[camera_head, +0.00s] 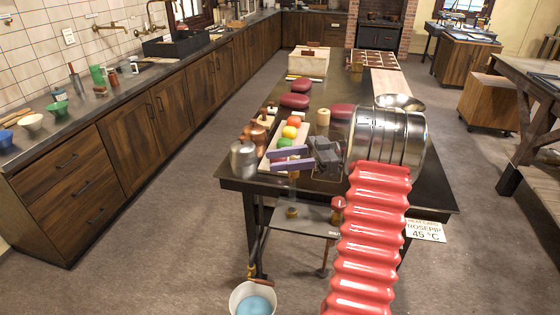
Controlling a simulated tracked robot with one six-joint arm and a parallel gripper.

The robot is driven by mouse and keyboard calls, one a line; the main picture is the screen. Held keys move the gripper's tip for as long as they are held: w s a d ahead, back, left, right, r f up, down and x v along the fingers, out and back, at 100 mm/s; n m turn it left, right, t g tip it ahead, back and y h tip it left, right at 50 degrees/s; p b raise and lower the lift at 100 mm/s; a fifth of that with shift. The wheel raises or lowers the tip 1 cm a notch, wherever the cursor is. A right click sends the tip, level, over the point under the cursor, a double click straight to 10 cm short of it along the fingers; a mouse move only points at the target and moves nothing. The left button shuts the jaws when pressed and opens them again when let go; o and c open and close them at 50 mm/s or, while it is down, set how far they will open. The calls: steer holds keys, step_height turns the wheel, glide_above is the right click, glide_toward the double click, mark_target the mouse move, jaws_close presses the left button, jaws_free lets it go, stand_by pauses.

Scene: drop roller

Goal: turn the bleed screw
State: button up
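No part is clearly marked as the bleed screw. A small brass fitting (292,212) sits on the grey plate (312,222) below the table's front edge. A red knob (338,203) stands to its right, and a partly readable label lies near it. A thin pipe (261,243) runs down to a brass end (252,270) above a white bucket. My gripper (270,160) is above the table's front part, its two purple fingers pointing left with a gap between them. It looks open and empty, above and behind the brass fitting, not touching it.
The dark table (433,195) holds a tray with colored balls (291,132), a grey metal pot (244,160) and dark red cushions (294,101). The white bucket (235,300) with blue contents stands on the floor. A sign reading 45 °C (425,232) hangs right. Floor is clear at left.

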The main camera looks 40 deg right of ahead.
step_height(320, 180, up, 10)
steer(key=shift+f, duration=0.15)
stand_by(0.3)
steer(key=shift+w+a, duration=0.1)
steer(key=w+a+r+m+t+h, duration=0.4)
steer(key=w+r+t+h, duration=0.1)
steer(key=w+r+h, duration=0.25)
steer(key=w+a+r+m+t+h, duration=0.4)
steer(key=w+r+t+h, duration=0.2)
steer(key=w+r+h, duration=0.15)
steer(key=s+a+f+m+g, duration=0.1)
steer(key=s+a+f+g, duration=0.3)
steer(key=s, duration=0.7)
steer(key=s+a+f+m+g, duration=0.2)
steer(key=s+a+f+g, duration=0.3)
steer(key=s+a+f, duration=0.4)
steer(key=s+a+f+m+g+h, duration=0.1)
steer(key=s+a+f+g, duration=0.3)
steer(key=s+f, duration=0.8)
steer(key=shift+s+a+f+m+g, duration=0.15)
steer(key=shift+s+a, duration=0.2)
steer(key=shift+a, duration=0.35)
steer(key=shift+s+a+f+m+g, duration=0.15)
steer(key=shift+s+a, duration=0.2)
steer(key=shift+a, duration=0.3)
